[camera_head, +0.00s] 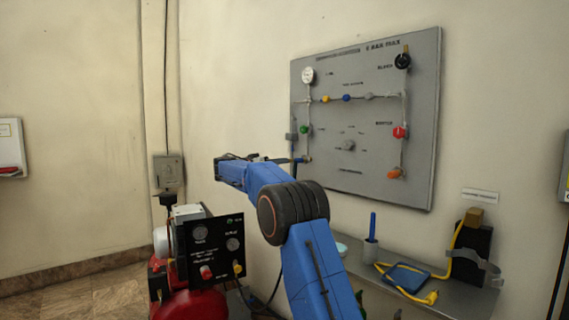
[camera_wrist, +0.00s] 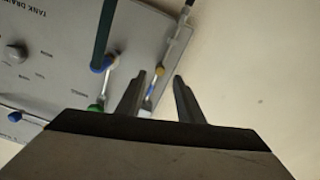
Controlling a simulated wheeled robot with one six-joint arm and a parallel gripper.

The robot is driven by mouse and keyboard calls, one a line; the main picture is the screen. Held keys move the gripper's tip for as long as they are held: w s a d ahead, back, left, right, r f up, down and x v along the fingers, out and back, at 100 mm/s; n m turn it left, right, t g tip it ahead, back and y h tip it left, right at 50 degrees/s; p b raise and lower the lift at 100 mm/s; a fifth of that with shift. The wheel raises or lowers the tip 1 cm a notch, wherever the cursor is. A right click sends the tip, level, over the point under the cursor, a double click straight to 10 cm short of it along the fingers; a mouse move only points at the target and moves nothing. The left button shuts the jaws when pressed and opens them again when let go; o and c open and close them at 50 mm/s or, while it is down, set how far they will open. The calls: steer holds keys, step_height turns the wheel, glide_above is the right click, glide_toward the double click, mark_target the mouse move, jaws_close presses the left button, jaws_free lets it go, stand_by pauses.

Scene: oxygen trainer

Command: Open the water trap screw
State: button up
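The grey wall panel (camera_head: 350,178) carries gauges, valves and coloured knobs, and I cannot tell for sure which part is the water trap screw. A small brass-coloured fitting (camera_head: 308,159) sits at the panel's lower left, at the end of my arm. A green knob (camera_wrist: 96,107) is partly hidden by my gripper body.
A red compressor (camera_head: 190,303) with a black gauge board (camera_head: 216,250) stands below my arm at left. A grey shelf (camera_head: 470,300) at right holds a blue cylinder (camera_head: 373,226) and yellow tubing (camera_head: 453,240). Bare wall (camera_wrist: 270,70) lies beyond the panel edge.

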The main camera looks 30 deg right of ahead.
mark_target(290, 161)
steer(key=shift+x, duration=1.95)
jaws_close()
steer(key=shift+n, duration=0.3)
steer(key=n, duration=2.3)
steer(key=shift+w+a+f, duration=0.1)
steer(key=shift+f, duration=0.05)
steer(key=shift+n, duration=0.3)
